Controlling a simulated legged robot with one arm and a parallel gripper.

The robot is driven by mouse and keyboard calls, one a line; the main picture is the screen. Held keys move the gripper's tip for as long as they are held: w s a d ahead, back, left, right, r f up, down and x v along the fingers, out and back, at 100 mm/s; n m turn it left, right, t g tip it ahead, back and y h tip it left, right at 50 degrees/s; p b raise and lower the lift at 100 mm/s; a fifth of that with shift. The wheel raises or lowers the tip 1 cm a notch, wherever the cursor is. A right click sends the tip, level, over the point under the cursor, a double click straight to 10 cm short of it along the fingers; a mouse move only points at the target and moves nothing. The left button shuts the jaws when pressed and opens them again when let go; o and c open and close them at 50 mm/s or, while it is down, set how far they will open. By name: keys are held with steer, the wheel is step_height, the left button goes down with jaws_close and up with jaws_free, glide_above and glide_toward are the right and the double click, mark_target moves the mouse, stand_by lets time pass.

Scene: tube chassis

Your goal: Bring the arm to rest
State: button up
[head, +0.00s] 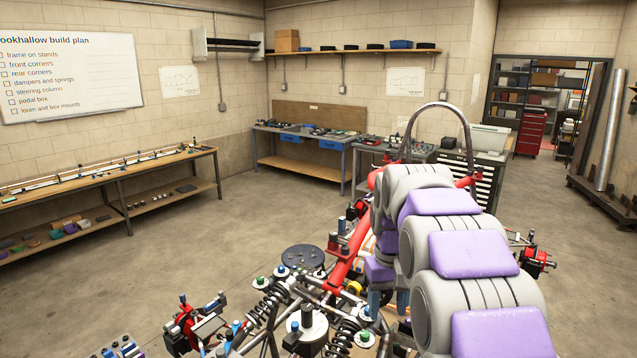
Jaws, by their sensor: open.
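My arm (470,255), grey with purple pads, reaches forward from the bottom right over the chassis and folds back under itself at its far end. My gripper (389,303) hangs below the folded part, low over the chassis. Its two blue-grey fingers stand apart, with nothing seen between them. Their tips and the parts beneath are partly hidden by the arm and the chassis clutter. The tube chassis (343,262) has red tubes and a grey roll hoop (440,106) behind the arm.
Coil-spring dampers (268,305) and a dark round plate (303,257) crowd the near chassis. A wooden bench (100,178) runs along the left wall. Benches and a drawer cabinet (474,178) stand at the back.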

steer(key=s+f+b, duration=0.4)
steer(key=s+f, duration=0.3)
steer(key=s, duration=0.5)
steer(key=s+f+m+b, duration=0.1)
steer(key=s+f+b, duration=0.4)
steer(key=s, duration=0.8)
steer(key=s+f+g+b, duration=0.1)
steer(key=s+f+b, duration=0.4)
steer(key=s+f, duration=0.6)
steer(key=shift+s+m, duration=0.3)
steer(key=shift+s, duration=0.35)
